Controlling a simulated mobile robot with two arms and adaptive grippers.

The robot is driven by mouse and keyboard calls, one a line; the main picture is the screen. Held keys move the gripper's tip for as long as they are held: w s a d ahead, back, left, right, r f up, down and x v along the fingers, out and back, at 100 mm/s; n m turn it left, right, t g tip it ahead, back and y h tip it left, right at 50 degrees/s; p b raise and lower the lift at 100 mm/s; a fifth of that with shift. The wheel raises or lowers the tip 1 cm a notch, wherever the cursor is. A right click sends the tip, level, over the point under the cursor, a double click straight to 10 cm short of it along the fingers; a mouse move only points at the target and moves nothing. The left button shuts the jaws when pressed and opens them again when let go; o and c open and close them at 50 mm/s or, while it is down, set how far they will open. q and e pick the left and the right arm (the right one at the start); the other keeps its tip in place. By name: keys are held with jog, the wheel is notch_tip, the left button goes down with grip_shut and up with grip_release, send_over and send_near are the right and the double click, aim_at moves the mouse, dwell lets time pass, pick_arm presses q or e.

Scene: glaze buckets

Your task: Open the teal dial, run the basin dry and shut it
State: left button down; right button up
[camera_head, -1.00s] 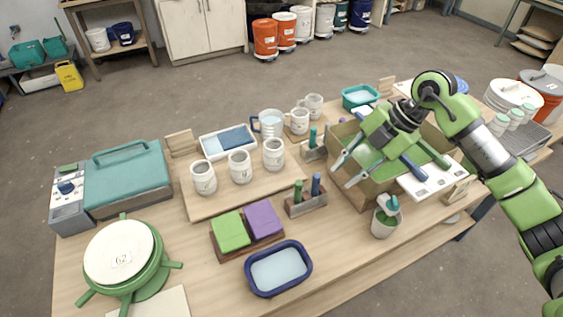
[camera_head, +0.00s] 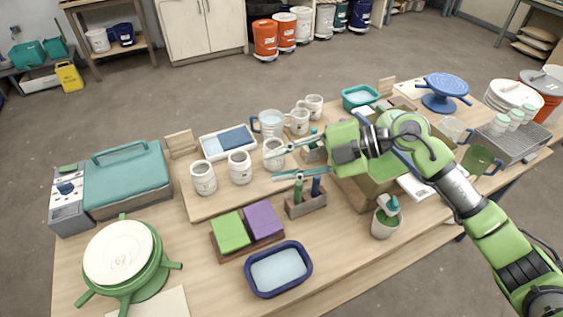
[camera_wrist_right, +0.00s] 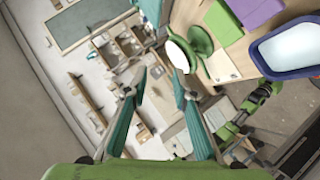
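My right gripper (camera_head: 271,166) is open and empty, above the table near the mugs and the tool stand. In the right wrist view its two fingers (camera_wrist_right: 158,75) are spread with nothing between them. A navy-rimmed basin (camera_head: 278,293) holding pale liquid sits at the front of the table; it also shows in the right wrist view (camera_wrist_right: 262,64). A smaller teal basin (camera_head: 348,103) with pale contents stands at the back. A grey unit (camera_head: 68,213) at the far left carries a small blue knob (camera_head: 66,187). I cannot make out a clearly teal dial. My left gripper is not seen.
A teal lidded case (camera_head: 130,182) stands beside the grey unit. A round green stand (camera_head: 150,270) is front left.

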jog(key=shift+c, duration=1.4)
jog(key=n+g+h+p, duration=0.15)
jog(key=n+h, duration=0.45)
jog(key=h, duration=0.7)
send_over(396, 200)
notch_tip(396, 200, down, 2)
notch_tip(396, 200, down, 13)
jog(key=p, duration=0.4)
jog(key=shift+s+a+r, duration=0.1)
jog(key=shift+a+r, duration=0.05)
jog(key=shift+r, duration=0.05)
jog(key=shift+f, duration=0.55)
